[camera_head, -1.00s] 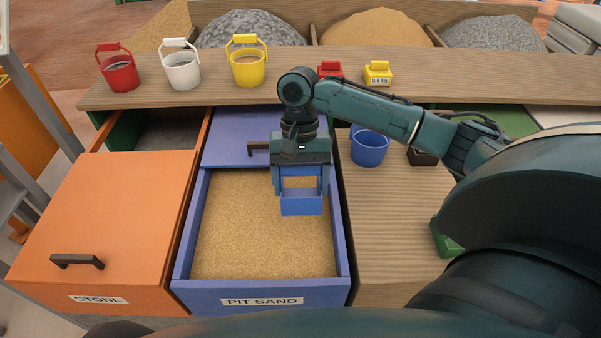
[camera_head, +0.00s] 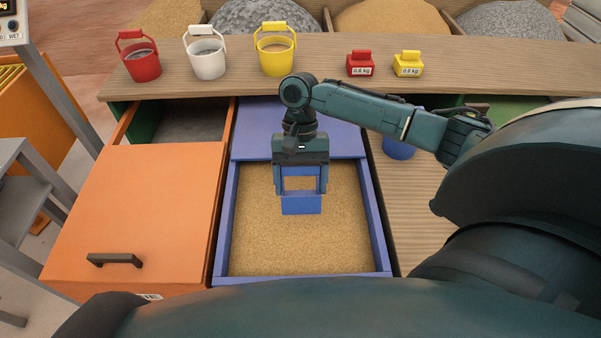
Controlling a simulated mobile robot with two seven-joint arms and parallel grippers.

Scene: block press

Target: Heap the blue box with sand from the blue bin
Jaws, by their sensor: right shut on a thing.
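My right gripper (camera_head: 301,183) points down over the blue bin (camera_head: 382,240) and is shut on a small blue box (camera_head: 301,205). The box is in the middle of the bin's opening, over or at the pale tan sand (camera_head: 300,250). I cannot tell whether it touches the sand. A sand-coloured patch shows within the box's blue rim between the fingers; I cannot tell if it is sand in the box. The bin is pulled out and broadly filled with sand. My left gripper is not in view.
An orange drawer (camera_head: 140,210) stands left of the bin. A blue bucket (camera_head: 398,149) sits to the right, partly behind my arm.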

